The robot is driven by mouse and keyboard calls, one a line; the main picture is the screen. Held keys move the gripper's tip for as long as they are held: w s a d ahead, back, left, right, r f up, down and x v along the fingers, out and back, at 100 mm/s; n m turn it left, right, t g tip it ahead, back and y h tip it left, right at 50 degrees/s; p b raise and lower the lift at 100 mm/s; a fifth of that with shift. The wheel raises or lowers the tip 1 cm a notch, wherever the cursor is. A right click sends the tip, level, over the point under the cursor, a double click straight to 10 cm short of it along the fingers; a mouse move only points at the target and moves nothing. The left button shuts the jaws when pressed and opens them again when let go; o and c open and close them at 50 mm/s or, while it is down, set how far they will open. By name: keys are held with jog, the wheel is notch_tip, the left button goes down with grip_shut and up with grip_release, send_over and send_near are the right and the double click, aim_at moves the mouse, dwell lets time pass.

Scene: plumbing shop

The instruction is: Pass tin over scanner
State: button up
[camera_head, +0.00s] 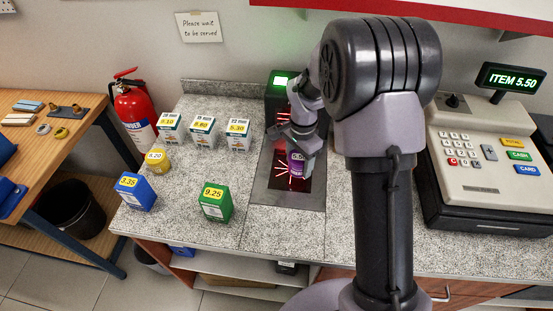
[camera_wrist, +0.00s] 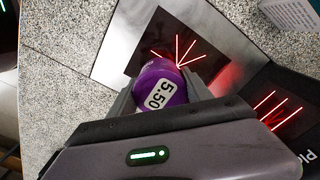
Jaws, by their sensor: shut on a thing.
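A purple tin (camera_head: 297,165) is held by my gripper (camera_head: 299,147) over the scanner's dark glass plate (camera_head: 284,177) in the counter. In the wrist view the purple tin (camera_wrist: 160,85) has a white label reading 5.50. My gripper (camera_wrist: 165,98) is shut on it, a finger on each side. Red laser lines show on the scanner glass (camera_wrist: 140,40) beyond the tin. The scanner's upright part (camera_head: 277,95) has a lit green screen. More red lines show on this upright part (camera_wrist: 280,105) in the wrist view. The register display (camera_head: 511,79) reads ITEM 5.50.
Several priced white boxes (camera_head: 204,131) stand left of the scanner. A cash register (camera_head: 485,150) is at the right. Bare counter (camera_head: 280,228) lies in front of the scanner.

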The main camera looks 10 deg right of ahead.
jog(key=s+d, duration=0.1)
jog(key=d, duration=0.2)
jog(key=s+d, duration=0.1)
jog(key=d, duration=0.2)
jog(key=s+d, duration=0.1)
jog(key=d, duration=0.2)
jog(key=shift+r, duration=0.15)
